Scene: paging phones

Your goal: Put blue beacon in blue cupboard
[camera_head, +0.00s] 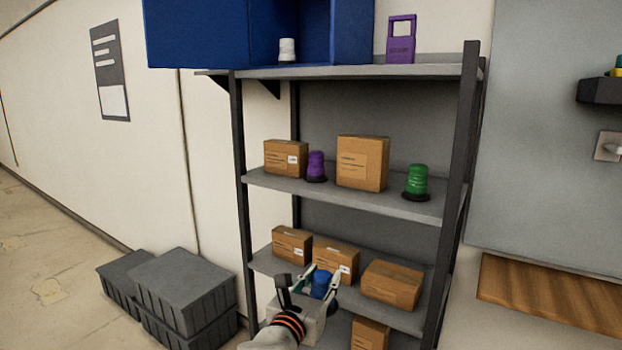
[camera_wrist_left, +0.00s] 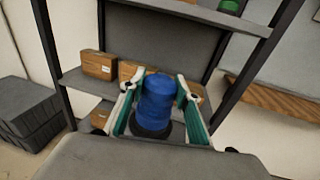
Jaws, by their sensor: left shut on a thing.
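The blue beacon (camera_head: 322,283) is a ribbed blue cylinder. In the left wrist view the blue beacon (camera_wrist_left: 156,100) stands on a dark round base between the two fingers. My left gripper (camera_head: 322,280) is shut on it, in front of the shelf rack at the height of a lower shelf. It also shows in the left wrist view (camera_wrist_left: 157,100). The blue cupboard (camera_head: 205,35) is at the top left of the rack. Its front is open at the right, and a white beacon (camera_head: 287,49) stands in or at that opening. My right gripper is not in view.
The metal rack (camera_head: 355,202) holds several cardboard boxes (camera_head: 362,163), a purple beacon (camera_head: 316,165) and a green beacon (camera_head: 417,181). Grey crates (camera_head: 183,290) stand on the floor at left.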

